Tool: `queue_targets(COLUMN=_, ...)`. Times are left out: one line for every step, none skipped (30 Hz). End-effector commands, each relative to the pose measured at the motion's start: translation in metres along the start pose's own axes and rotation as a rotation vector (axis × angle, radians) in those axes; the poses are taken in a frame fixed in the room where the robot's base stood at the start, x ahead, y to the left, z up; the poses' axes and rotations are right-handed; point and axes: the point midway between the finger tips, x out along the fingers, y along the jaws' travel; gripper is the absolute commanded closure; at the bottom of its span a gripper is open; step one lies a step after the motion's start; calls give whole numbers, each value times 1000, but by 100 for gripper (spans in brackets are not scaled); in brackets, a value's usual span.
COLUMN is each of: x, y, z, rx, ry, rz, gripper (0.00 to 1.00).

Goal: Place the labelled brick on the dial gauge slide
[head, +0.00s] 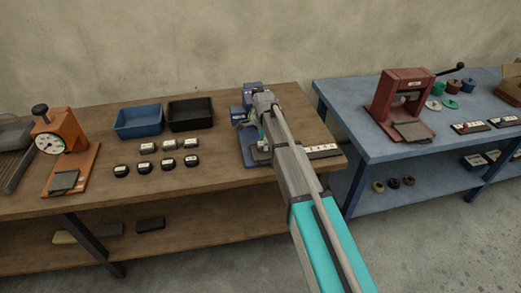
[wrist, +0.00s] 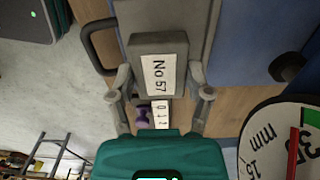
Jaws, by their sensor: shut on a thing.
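Beyond the brick in the wrist view is a grey plate (wrist: 170,18) beside a blue body. I cannot tell whether the brick touches the plate. A round dial (wrist: 262,150) marked "mm", with a red needle, shows at the right of the wrist view. In the head view my arm reaches over a blue device (head: 245,150) on the wooden table and hides much of it. The brick is hidden there.
An orange dial device (head: 80,165) stands at the left of the wooden table (head: 215,195). A blue tray (head: 139,122), a black tray (head: 190,114) and several small black-and-white blocks (head: 143,167) lie between. A blue table (head: 365,145) with a red press (head: 400,100) stands right, across a gap.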

Motion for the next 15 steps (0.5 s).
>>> queue_targets(x=9, y=0, z=0, rx=0, ry=0, rz=0, gripper=85)
queue_targets(x=12, y=0, z=0, rx=0, ry=0, rz=0, gripper=85)
queue_targets(x=15, y=0, z=0, rx=0, ry=0, rz=0, gripper=85)
queue_targets(x=17, y=0, z=0, rx=0, ry=0, rz=0, gripper=85)
queue_targets(x=19, y=0, z=0, rx=0, ry=0, rz=0, gripper=85)
queue_targets(x=21, y=0, z=0, rx=0, ry=0, rz=0, gripper=85)
queue_targets(x=22, y=1, z=0, rx=0, ry=0, rz=0, gripper=85)
queue_targets(x=23, y=0, z=0, rx=0, ry=0, rz=0, gripper=85)
queue_targets(x=24, y=0, z=0, rx=0, ry=0, rz=0, gripper=85)
queue_targets(x=24, y=0, z=0, rx=0, ry=0, rz=0, gripper=85)
queue_targets(x=25, y=1, z=0, rx=0, ry=0, rz=0, gripper=85)
queue_targets(x=24, y=1, z=0, rx=1, ry=0, rz=0, gripper=85)
queue_targets(x=24, y=1, z=0, rx=1, ry=0, rz=0, gripper=85)
queue_targets(x=24, y=1, z=0, rx=1, ry=0, rz=0, gripper=85)
queue_targets(x=24, y=1, z=0, rx=1, ry=0, rz=0, gripper=85)
